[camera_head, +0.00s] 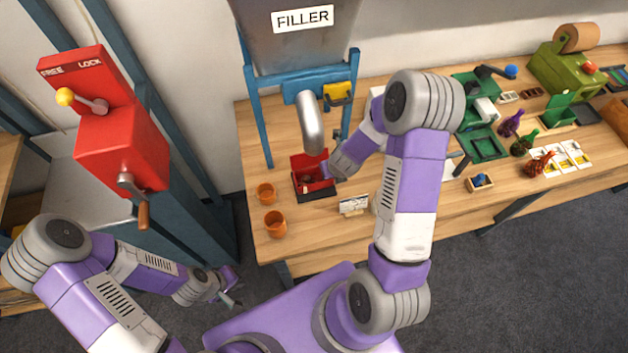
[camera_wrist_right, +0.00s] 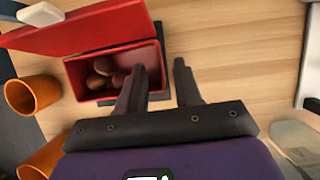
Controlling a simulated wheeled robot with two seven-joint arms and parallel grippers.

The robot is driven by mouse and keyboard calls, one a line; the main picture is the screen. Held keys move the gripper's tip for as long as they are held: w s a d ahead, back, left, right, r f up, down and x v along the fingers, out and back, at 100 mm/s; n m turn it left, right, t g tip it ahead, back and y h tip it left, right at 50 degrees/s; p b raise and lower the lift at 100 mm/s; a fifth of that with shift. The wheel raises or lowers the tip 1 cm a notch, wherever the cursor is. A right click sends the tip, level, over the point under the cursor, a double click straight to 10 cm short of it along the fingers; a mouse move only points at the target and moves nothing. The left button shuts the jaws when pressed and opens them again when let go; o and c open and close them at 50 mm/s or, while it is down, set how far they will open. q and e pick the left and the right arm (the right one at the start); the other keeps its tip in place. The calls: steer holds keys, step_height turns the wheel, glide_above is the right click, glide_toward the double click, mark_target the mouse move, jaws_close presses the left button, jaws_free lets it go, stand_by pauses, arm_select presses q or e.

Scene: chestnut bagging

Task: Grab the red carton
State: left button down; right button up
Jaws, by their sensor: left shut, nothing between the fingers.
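The red carton (camera_head: 318,185) stands under the filler's spout on a dark base on the table, with its lid open. In the right wrist view the carton (camera_wrist_right: 86,92) holds several brown chestnuts (camera_wrist_right: 104,66). My right gripper (camera_wrist_right: 161,66) is open at the carton's right side. One finger overlaps the inside of the box and the other is outside, with the side wall appearing between them. I cannot tell if they touch it. In the head view my right arm partly covers the carton. My left gripper (camera_head: 232,297) is shut and empty, low at left, away from the table.
The filler (camera_head: 300,40) with its metal spout (camera_head: 310,122) is above the carton. Two orange cups (camera_head: 276,224) stand left of it, and a small card (camera_head: 353,205) stands in front. A red lever box (camera_head: 122,150) is at left. Green machines (camera_head: 568,75) fill the table's right.

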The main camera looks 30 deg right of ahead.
steer(key=x, duration=0.3)
steer(key=shift+w+f, duration=0.15)
steer(key=shift+f, duration=0.1)
jaws_close()
steer(key=shift+r, duration=0.15)
steer(key=shift+d+r, duration=0.1)
steer(key=shift+r, duration=0.4)
steer(key=s+d, duration=0.1)
steer(key=d, duration=0.3)
steer(key=s+d+b, duration=0.1)
steer(key=d, duration=0.3)
steer(key=s+d+b, duration=0.1)
steer(key=d, duration=0.3)
steer(key=shift+d, duration=0.1)
step_height(320, 180, up, 14)
steer(key=p, duration=0.8)
steer(key=shift+d, duration=0.2)
